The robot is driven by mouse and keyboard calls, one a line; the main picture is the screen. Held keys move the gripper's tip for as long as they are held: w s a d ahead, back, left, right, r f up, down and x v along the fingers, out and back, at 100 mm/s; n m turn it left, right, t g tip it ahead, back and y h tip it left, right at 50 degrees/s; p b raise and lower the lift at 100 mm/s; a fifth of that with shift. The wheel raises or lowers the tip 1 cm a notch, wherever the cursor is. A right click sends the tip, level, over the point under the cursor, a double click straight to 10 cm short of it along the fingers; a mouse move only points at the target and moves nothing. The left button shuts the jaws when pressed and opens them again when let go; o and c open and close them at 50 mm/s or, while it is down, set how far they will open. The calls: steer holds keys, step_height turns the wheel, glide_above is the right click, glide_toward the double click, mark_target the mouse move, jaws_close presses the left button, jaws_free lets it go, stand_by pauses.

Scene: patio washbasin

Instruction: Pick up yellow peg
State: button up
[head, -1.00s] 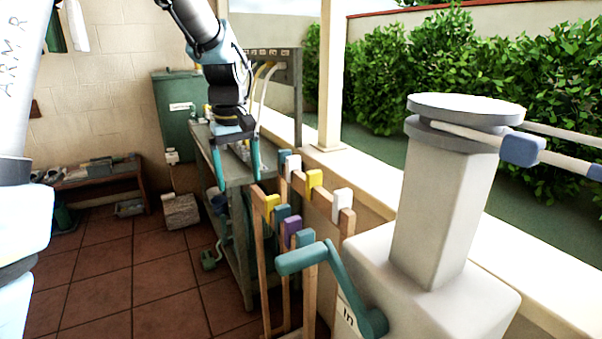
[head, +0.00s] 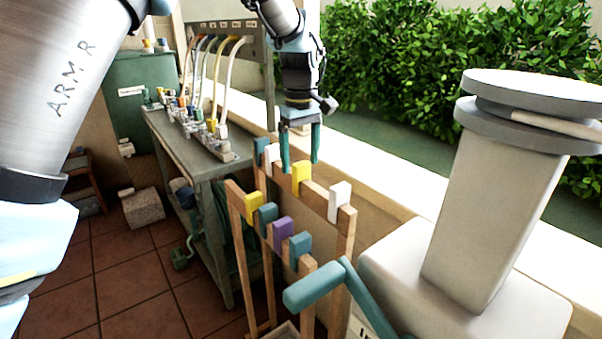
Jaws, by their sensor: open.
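Two yellow pegs sit on a wooden rack of two rails. One yellow peg (head: 302,177) is on the back rail, between a white peg and another white peg. The other yellow peg (head: 253,206) is at the left end of the front rail. My gripper (head: 300,166) points down with its two teal fingers apart and nothing seen between them. In the picture its right fingertip is just above and right of the back yellow peg. I cannot tell the exact depth between them.
White pegs (head: 339,200), teal pegs (head: 300,249) and a purple peg (head: 283,232) share the wooden rack (head: 346,227). A teal crank handle (head: 315,286) stands close in front. A green workbench (head: 205,165) with hoses is at left; a grey-topped pillar (head: 485,200) is at right.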

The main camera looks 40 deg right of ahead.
mark_target(302, 178)
steer(key=shift+s+d+f+p, duration=0.1)
steer(key=shift+f+p, duration=0.8)
steer(key=shift+f, duration=1.8)
jaws_close()
steer(key=shift+r, duration=0.1)
